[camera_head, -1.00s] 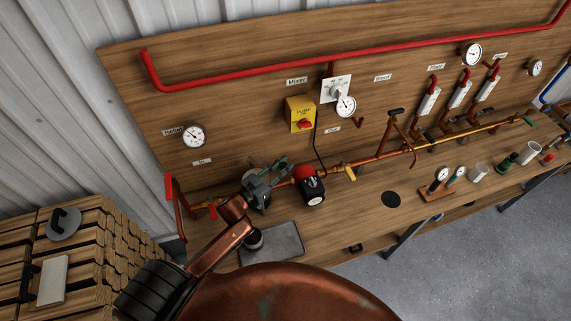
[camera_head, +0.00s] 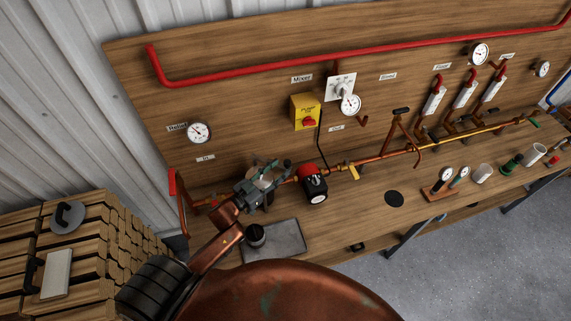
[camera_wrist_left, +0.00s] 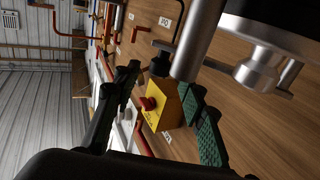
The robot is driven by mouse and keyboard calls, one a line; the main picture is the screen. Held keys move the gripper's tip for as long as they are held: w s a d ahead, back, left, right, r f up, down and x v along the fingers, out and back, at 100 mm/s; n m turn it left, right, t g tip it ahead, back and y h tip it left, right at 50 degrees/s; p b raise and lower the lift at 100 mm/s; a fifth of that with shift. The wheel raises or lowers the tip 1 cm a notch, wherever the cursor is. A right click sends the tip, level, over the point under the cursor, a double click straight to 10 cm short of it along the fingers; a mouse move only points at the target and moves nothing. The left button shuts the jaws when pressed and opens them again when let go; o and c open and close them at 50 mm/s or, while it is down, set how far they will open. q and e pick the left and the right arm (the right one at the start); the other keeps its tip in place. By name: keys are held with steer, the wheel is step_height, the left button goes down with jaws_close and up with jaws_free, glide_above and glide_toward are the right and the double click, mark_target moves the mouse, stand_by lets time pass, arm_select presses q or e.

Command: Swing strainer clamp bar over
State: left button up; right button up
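My left gripper (camera_head: 269,170) is over the pipe at the left part of the bench, just left of the red-and-black pump (camera_head: 313,184). Its fingers are spread, with a pale round part of the strainer (camera_head: 264,181) showing behind them. In the left wrist view the open gripper (camera_wrist_left: 162,84) shows green pads on one finger and nothing held. A silver cylinder and a silver knob (camera_wrist_left: 257,70) with a thin bar are close at the upper right there. I cannot tell for sure which part is the clamp bar. My right gripper is out of view.
A grey tray (camera_head: 285,240) with a black cup (camera_head: 255,234) lies in front of the gripper. The yellow switch box (camera_head: 305,112) is on the backboard; it also shows between the fingers in the wrist view (camera_wrist_left: 163,106). Stacked firewood (camera_head: 85,245) stands at left.

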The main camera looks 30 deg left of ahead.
arm_select(q)
steer(key=v, duration=0.7)
